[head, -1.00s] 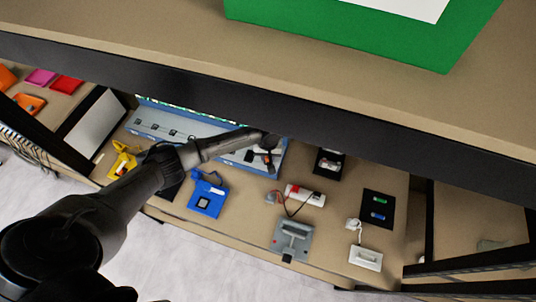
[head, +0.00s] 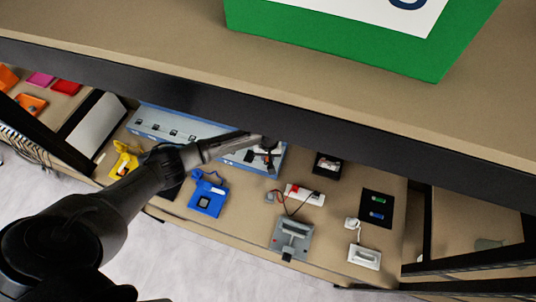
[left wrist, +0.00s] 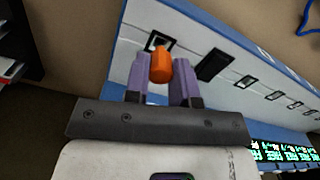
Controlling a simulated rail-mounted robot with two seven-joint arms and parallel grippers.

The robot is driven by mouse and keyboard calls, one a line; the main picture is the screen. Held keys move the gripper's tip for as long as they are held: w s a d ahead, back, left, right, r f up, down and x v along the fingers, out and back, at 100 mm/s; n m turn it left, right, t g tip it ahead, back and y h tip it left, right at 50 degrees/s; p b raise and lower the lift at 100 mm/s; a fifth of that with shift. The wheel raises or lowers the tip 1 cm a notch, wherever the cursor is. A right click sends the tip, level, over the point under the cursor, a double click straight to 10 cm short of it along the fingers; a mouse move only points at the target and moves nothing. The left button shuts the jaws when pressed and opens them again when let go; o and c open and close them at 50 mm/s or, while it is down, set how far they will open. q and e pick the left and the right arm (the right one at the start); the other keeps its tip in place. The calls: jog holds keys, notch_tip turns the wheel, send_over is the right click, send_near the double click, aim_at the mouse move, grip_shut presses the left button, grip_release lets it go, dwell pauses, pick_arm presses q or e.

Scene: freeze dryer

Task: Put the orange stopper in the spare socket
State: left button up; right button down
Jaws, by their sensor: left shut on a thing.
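My left gripper (head: 264,158) hangs over the right end of the long blue-and-white panel (head: 160,122) on the shelf. In the left wrist view its purple fingers (left wrist: 160,78) are shut on the orange stopper (left wrist: 161,66), a short orange cylinder. The stopper overlaps the near edge of a dark-framed socket (left wrist: 156,40) at the panel's end. I cannot tell whether it touches or enters it. A black-filled socket (left wrist: 214,65) is beside it, then several smaller-looking dark-framed sockets (left wrist: 246,81) follow along the panel. The stopper cannot be made out in the head view. My right gripper is not in view.
An upper shelf (head: 400,110) with a green box (head: 350,45) overhangs the panel. Green lit displays (left wrist: 285,151) run along the panel's edge.

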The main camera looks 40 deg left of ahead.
pick_arm(q)
jog(key=shift+f, duration=0.25)
dwell(0.3)
jog(key=shift+f+b, duration=0.6)
jog(key=shift+f, duration=0.35)
jog(key=o, duration=1)
jog(key=shift+r, duration=0.1)
notch_tip(320, 180, up, 12)
jog(key=shift+f+p, duration=0.1)
jog(key=shift+p, duration=0.85)
jog(key=shift+r, duration=0.95)
